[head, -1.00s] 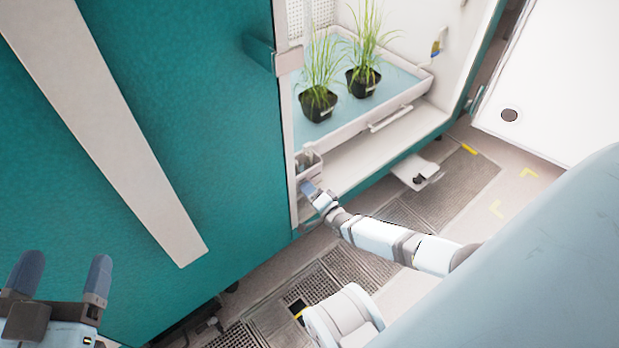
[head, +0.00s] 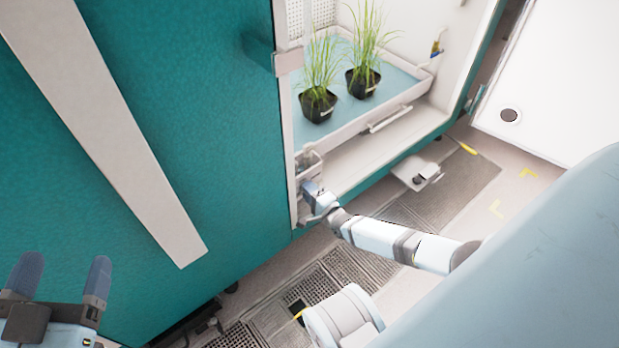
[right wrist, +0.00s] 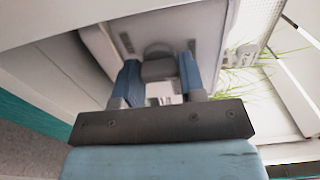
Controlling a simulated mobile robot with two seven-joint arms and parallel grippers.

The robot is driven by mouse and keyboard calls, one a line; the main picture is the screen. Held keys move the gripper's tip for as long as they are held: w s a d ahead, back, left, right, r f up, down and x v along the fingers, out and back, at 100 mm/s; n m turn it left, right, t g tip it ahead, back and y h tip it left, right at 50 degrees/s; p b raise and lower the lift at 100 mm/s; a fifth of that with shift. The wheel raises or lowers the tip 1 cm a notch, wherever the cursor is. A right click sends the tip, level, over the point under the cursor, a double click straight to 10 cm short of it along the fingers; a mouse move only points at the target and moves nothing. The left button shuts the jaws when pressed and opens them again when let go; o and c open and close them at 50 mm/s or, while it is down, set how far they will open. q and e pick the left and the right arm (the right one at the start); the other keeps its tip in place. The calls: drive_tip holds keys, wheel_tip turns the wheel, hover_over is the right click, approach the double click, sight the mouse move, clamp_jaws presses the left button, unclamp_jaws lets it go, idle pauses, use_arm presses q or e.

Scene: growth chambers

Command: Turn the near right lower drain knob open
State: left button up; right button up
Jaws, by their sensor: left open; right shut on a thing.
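The drain knob (right wrist: 159,66) is a dark grey block low inside the open chamber bay; in the right wrist view it sits between the two blue fingers. My right gripper (right wrist: 160,78) is shut on it. In the head view my right gripper (head: 308,191) is at the bay's lower left corner, just below a small clear bin, and hides the knob there. The knob's exact angle is hard to tell. My left gripper (head: 62,278) is open and empty at the lower left, in front of the teal door.
The bay holds a tray (head: 405,98) with two potted grass plants (head: 318,105). A closed teal door (head: 160,120) with a pale strip fills the left. A white pedal-like plate (head: 416,174) stands out near the floor. Floor gratings (head: 330,268) and a white surface (head: 570,80) lie around.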

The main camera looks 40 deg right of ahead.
use_arm(q)
drive_tip(key=shift+d+r, duration=0.1)
use_arm(e)
drive_tip(key=o, duration=0.9)
drive_tip(key=shift+s, duration=0.35)
use_arm(q)
drive_tip(key=s+n+p, duration=0.1)
drive_tip(key=p, duration=0.1)
drive_tip(key=s+d+f+n+g+p, duration=0.1)
drive_tip(key=n+p, duration=0.1)
drive_tip(key=p, duration=0.1)
drive_tip(key=shift+d+g+y, duration=0.15)
drive_tip(key=shift+g+y, duration=0.15)
drive_tip(key=shift+y, duration=0.1)
use_arm(e)
drive_tip(key=s, duration=0.8)
drive_tip(key=s+d, duration=0.1)
drive_tip(key=s, duration=0.4)
use_arm(q)
drive_tip(key=shift+r, duration=0.2)
drive_tip(key=shift+s, duration=0.1)
use_arm(e)
drive_tip(key=shift+s, duration=0.1)
